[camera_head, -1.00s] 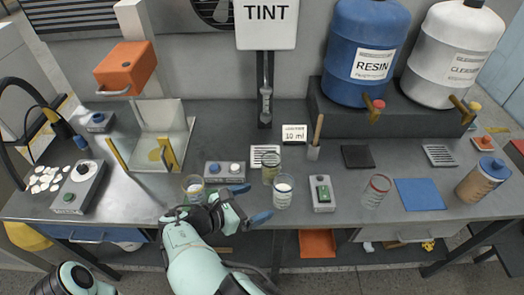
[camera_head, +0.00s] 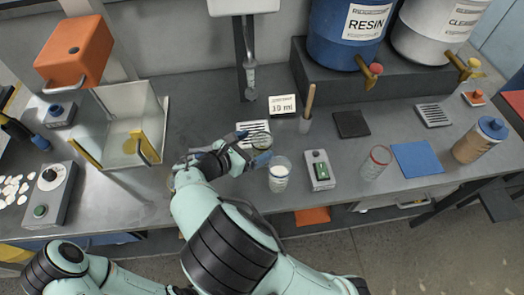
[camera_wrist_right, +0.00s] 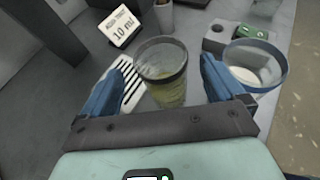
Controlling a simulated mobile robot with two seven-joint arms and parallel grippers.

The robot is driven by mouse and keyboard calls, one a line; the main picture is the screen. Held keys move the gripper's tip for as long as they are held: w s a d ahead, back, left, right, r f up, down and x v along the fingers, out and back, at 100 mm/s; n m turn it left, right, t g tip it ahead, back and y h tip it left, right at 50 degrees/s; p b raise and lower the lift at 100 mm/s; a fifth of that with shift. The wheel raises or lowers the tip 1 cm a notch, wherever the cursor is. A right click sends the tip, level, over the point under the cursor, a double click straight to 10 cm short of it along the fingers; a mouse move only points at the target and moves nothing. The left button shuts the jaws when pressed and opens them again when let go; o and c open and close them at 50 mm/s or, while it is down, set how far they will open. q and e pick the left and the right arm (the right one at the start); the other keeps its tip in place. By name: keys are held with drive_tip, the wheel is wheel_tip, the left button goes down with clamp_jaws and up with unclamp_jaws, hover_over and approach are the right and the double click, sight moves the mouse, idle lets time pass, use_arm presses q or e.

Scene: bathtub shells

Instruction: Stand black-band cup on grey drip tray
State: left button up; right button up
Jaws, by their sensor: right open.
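The black-band cup (camera_head: 263,143) stands upright on the bench. In the right wrist view the cup (camera_wrist_right: 164,78) shows a dark rim and yellowish-green contents. My right gripper (camera_head: 249,149) is open, with its blue fingers on either side of the cup; in the wrist view the fingers (camera_wrist_right: 165,68) show gaps to it. A grey slotted drip tray (camera_head: 433,115) lies empty at the right, below the white drum's tap. A paler slotted plate (camera_head: 252,130) lies just behind the cup and beside it in the wrist view (camera_wrist_right: 131,88). My left gripper is out of view.
A blue-band cup with white contents (camera_head: 279,176) stands close right of my right gripper. A green-button box (camera_head: 319,170), a red-band cup (camera_head: 376,163), a blue mat (camera_head: 416,158) and a dark square pad (camera_head: 351,124) lie further right. A stirrer holder (camera_head: 304,125) stands behind.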

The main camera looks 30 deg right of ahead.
sight(269, 139)
drive_tip(key=x, duration=0.5)
drive_tip(key=shift+d+f, duration=0.15)
drive_tip(key=shift+f, duration=0.05)
drive_tip(key=c, duration=1.2)
